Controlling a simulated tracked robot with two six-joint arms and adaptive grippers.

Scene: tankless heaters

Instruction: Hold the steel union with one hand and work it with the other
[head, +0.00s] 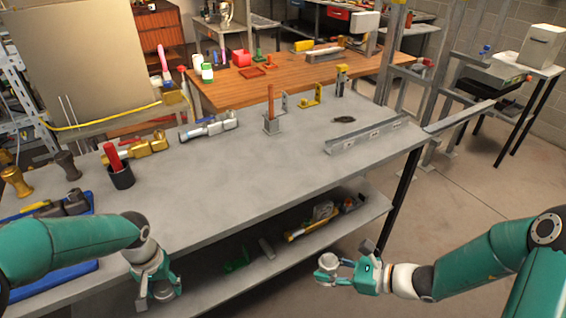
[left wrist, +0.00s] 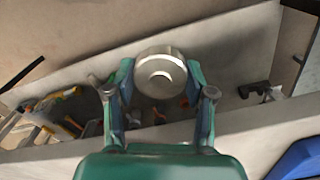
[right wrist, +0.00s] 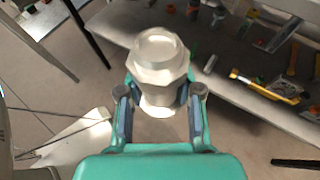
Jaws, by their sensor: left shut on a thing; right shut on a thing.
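My left gripper (head: 158,294) is in front of the workbench at lower left. In the left wrist view it is shut on a round steel piece (left wrist: 160,76) with a round raised centre, seen end-on. My right gripper (head: 340,276) is in front of the bench, right of centre. It is shut on a steel fitting (head: 328,264). In the right wrist view this fitting (right wrist: 158,58) has a round end, a hexagonal band and a wider lower part between the fingers. The two steel pieces are well apart. The gripped sides of both are hidden by the fingers.
The grey workbench (head: 240,165) stands behind both grippers, with brass and steel fittings, a black cup (head: 121,177) and a steel rail (head: 365,137) on top. Its lower shelf (head: 285,262) holds several tools. Floor is open at right.

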